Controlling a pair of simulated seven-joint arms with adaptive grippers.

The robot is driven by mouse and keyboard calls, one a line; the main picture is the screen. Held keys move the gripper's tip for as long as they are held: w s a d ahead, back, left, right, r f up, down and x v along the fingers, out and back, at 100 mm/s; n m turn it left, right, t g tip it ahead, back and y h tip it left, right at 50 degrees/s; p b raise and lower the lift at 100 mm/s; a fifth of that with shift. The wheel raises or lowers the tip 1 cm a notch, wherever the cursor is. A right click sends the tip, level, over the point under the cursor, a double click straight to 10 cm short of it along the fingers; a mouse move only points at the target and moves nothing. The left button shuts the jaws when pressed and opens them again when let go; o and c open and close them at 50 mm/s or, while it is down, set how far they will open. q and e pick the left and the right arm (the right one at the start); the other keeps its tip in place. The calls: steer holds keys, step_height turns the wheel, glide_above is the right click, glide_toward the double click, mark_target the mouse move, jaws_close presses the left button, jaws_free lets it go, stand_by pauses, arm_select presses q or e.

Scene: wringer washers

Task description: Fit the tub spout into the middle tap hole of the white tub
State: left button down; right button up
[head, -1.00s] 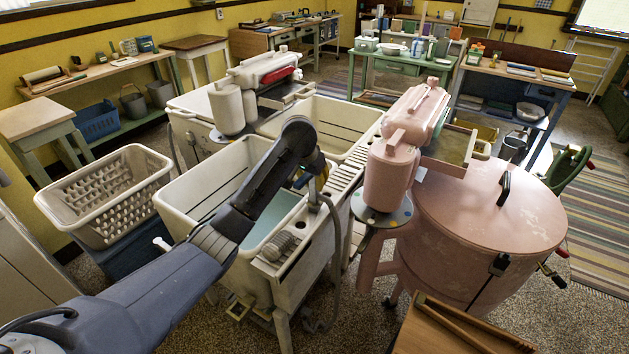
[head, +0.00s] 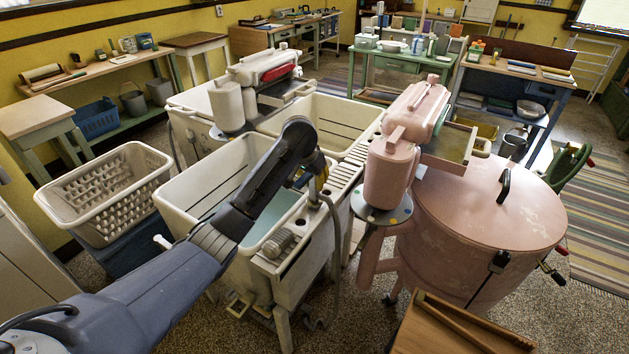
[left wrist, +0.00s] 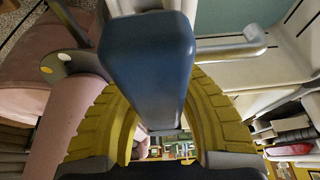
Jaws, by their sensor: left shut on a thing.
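The white tub (head: 188,226) stands in the middle of the head view, with pale blue water in its near basin. My left gripper (head: 316,176) is over the ledge at the tub's right side. In the left wrist view its yellow fingers (left wrist: 160,120) are closed around a blue block-shaped body (left wrist: 148,70). A pale pipe with a rounded end (left wrist: 232,46) runs right from behind this body. I take the two together to be the tub spout, but cannot see the join.
A pink washer with a wringer (head: 480,225) stands close on the right. A grey hose (head: 336,250) hangs by the tub's ledge. A soap dish (head: 279,242) sits on the near ledge. A white laundry basket (head: 105,192) stands left, and a wooden box (head: 455,330) is at front right.

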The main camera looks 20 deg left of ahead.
mark_target(310, 175)
arm_select(q)
steer(key=shift+f, duration=1.4)
stand_by(2.2)
steer(key=c, duration=1.1)
jaws_free()
steer(key=o, duration=0.6)
steer(key=shift+r, duration=0.15)
steer(key=shift+v, duration=3.4)
steer(key=shift+r, duration=0.1)
